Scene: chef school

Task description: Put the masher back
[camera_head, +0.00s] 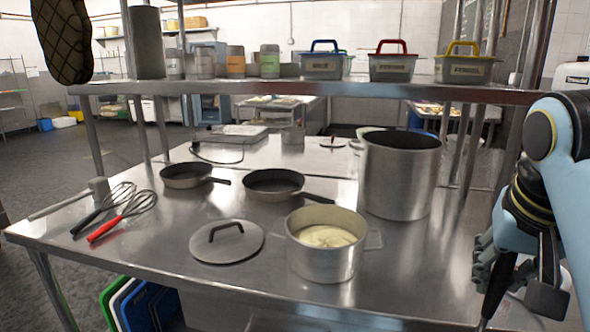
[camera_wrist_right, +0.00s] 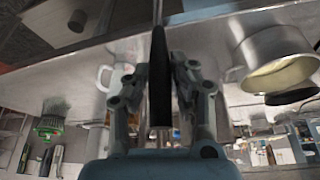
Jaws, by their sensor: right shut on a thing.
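My right gripper (camera_head: 492,268) is at the right of the head view, above the front right of the steel table. It is shut on a long black handle (camera_head: 497,292), which I take to be the masher's. In the right wrist view the handle (camera_wrist_right: 159,85) stands between the two fingers, with a thin metal shaft at its top end. The masher's head is not visible. The pot of pale mash (camera_head: 326,262) stands on the table to the left of the gripper; it also shows in the right wrist view (camera_wrist_right: 262,50). My left gripper is not in view.
A pot lid (camera_head: 227,243), two pans (camera_head: 274,184), two whisks (camera_head: 125,215) and a tall stockpot (camera_head: 399,177) stand on the table (camera_head: 165,265). A shelf (camera_head: 290,88) with caddies and jars runs above. A white mug (camera_wrist_right: 122,70) shows in the right wrist view.

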